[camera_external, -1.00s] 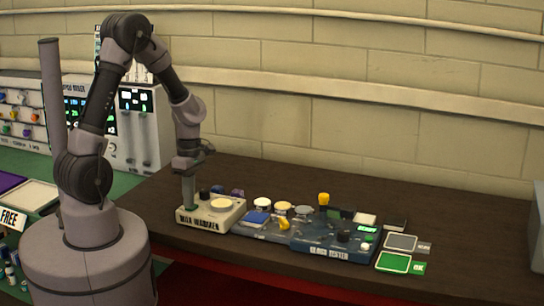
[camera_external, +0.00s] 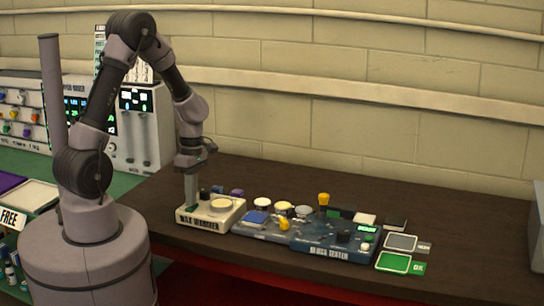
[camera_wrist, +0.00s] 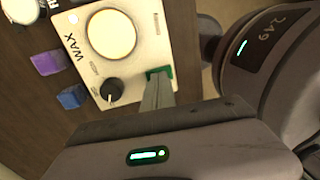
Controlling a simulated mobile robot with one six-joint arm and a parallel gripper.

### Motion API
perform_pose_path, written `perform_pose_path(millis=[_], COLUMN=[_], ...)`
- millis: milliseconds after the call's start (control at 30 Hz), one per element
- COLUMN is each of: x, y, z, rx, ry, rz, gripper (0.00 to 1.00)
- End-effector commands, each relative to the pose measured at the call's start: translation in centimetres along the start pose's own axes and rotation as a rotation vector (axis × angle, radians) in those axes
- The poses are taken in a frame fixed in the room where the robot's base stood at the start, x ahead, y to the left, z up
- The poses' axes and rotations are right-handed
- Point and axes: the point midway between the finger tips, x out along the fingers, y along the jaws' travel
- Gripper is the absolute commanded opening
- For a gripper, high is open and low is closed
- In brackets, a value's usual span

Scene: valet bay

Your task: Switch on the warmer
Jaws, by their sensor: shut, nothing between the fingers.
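The wax warmer (camera_external: 211,217) is a cream box on the dark bench, with its name on the front. It has a round pale yellow pot or pad (camera_external: 221,204) on top and a black knob (camera_wrist: 112,91). The warmer also fills the upper middle of the wrist view (camera_wrist: 140,50). My gripper (camera_external: 191,208) is shut and empty, pointing down at the warmer's left end. In the wrist view its fingertips (camera_wrist: 159,76) are at a small green part (camera_wrist: 162,71) beside the knob. The fingers partly cover that part, so I cannot tell its position or whether they touch it.
Right of the warmer is a blue-grey tray or station (camera_external: 330,240) with several pads and knobs. A purple block (camera_wrist: 48,62) and a blue block (camera_wrist: 72,97) lie close to the warmer. A green OK pad (camera_external: 393,262) is further right. The bench behind is clear.

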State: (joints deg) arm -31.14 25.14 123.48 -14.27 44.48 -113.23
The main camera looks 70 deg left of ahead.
Motion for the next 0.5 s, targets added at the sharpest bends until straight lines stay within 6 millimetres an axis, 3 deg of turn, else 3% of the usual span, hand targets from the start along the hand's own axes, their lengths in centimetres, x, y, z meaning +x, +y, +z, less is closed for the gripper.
perform_pose_path(millis=[267, 367, 500], x=[-0.3, -1.8, -5.5], y=[0.0, -0.4, -1.2], z=[0.0, 0.0, 0.0], rx=[0.0, 0.001, 0.001], ry=[0.0, 0.0, 0.0], rz=[0.001, 0.001, 0.002], gripper=[0.0, 0.0, 0.0])
